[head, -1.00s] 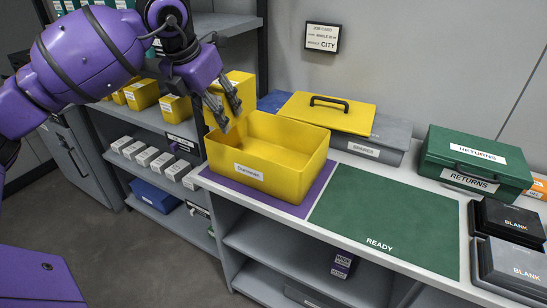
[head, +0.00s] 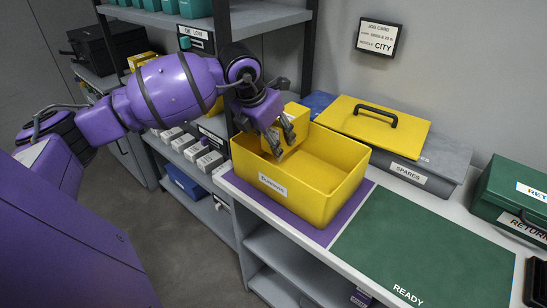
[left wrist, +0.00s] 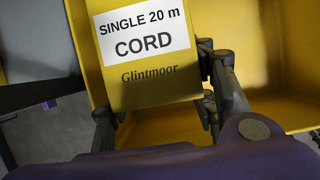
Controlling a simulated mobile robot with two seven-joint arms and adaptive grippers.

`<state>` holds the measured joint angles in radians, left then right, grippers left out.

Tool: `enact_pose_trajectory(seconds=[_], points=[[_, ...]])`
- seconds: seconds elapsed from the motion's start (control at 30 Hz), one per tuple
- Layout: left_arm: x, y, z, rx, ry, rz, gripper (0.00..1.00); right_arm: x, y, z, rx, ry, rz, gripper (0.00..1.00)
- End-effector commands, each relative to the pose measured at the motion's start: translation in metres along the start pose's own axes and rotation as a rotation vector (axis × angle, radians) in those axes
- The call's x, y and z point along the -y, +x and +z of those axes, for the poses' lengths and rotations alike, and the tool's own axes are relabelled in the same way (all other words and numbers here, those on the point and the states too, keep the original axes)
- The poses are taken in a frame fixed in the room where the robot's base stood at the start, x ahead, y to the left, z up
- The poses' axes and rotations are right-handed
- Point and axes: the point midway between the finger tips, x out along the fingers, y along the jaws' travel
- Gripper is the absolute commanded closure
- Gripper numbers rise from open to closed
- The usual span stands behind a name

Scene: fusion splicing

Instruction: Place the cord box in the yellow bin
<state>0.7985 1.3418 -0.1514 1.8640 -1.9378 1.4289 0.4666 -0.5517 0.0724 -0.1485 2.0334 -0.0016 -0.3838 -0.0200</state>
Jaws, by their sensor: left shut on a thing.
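The yellow bin (head: 318,195) stands open on the purple mat at the left end of the counter, with a white label on its front. My left gripper (head: 283,136) is at the bin's left end, shut on the yellow cord box (head: 296,116). In the left wrist view the cord box (left wrist: 125,84) is between the fingers, its label reading "SINGLE 20 m CORD", with the bin's yellow interior (left wrist: 285,60) around and below it. The box's lower part is in the bin opening; I cannot tell whether it touches the floor. My right gripper is not in view.
A yellow lid (head: 378,124) with a black handle lies on a grey SPARES box (head: 410,172) behind the bin. A green READY mat (head: 425,250) lies clear to the right. A green RETURNS box (head: 515,195) stands at far right. Shelves with small white boxes (head: 196,150) are at left.

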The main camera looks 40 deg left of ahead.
Motion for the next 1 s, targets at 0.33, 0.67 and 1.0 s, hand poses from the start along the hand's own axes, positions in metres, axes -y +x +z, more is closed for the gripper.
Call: enact_pose_trajectory(seconds=[0.33,0.67,1.0], points=[[0.001,0.028,-0.011,0.002,0.0,-0.001,0.88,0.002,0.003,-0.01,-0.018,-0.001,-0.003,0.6],[0.0,0.058,-0.023,0.006,0.0,0.001,0.88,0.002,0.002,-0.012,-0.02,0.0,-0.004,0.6],[0.0,0.06,-0.025,0.002,0.0,0.001,0.35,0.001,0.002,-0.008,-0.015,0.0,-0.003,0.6]])
